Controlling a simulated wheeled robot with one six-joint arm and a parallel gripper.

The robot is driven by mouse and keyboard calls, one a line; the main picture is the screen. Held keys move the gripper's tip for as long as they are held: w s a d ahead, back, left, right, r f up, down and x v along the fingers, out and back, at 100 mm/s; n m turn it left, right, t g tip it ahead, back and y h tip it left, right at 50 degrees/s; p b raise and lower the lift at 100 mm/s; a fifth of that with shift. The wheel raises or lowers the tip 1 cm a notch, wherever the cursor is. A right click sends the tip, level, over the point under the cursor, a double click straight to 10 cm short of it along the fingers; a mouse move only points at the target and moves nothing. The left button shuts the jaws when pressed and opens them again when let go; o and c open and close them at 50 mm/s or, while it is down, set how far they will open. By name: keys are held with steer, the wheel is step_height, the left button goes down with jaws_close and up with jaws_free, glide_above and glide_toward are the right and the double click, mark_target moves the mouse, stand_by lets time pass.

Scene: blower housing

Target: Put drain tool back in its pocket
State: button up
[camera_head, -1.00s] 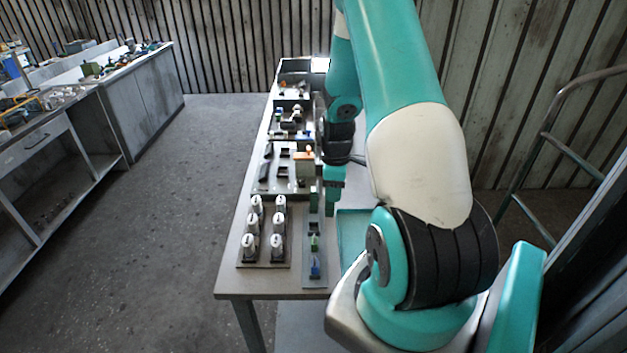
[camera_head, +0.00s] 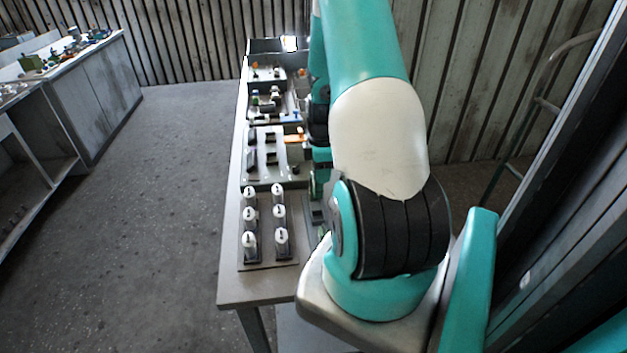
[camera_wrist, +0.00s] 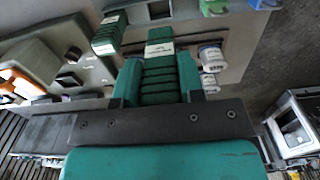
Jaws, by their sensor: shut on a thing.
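My gripper (camera_wrist: 158,62) is shut on a green ribbed block with a white label, which I take for the drain tool (camera_wrist: 159,78). One teal finger lies along each side of it. A similar green ribbed block (camera_wrist: 109,35) stands to its left in the wrist view, apart from my gripper. A dark rectangular slot (camera_wrist: 159,10) lies just beyond the held tool in a grey strip; I cannot tell whether it is the tool's pocket. In the head view my gripper (camera_head: 317,185) is low at the table's right side, mostly hidden by my arm.
Several white-topped cylinders stand on a dark plate (camera_head: 268,258) at the table's near end; some (camera_wrist: 211,55) show close right of my gripper. Blue (camera_wrist: 264,3) and green (camera_wrist: 213,6) items lie farther off. A green-grey board (camera_head: 262,181) with small parts is behind the plate.

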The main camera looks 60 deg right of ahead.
mark_target(321, 198)
steer(key=shift+w+f+b, duration=0.25)
steer(key=shift+f+b, duration=0.15)
steer(key=shift+f, duration=0.3)
steer(key=shift+f+b, duration=2.1)
steer(key=shift+f, duration=0.7)
steer(key=shift+s+d+f+b, duration=0.1)
steer(key=shift+s+f+b, duration=0.05)
steer(key=shift+f+b, duration=1.35)
steer(key=o, duration=0.9)
steer(key=shift+f+p, duration=0.15)
steer(key=shift+p, duration=0.15)
steer(key=shift+c, duration=0.2)
step_height(321, 198, up, 18)
steer(key=b, duration=0.2)
steer(key=shift+f+b, duration=0.25)
steer(key=shift+b, duration=0.1)
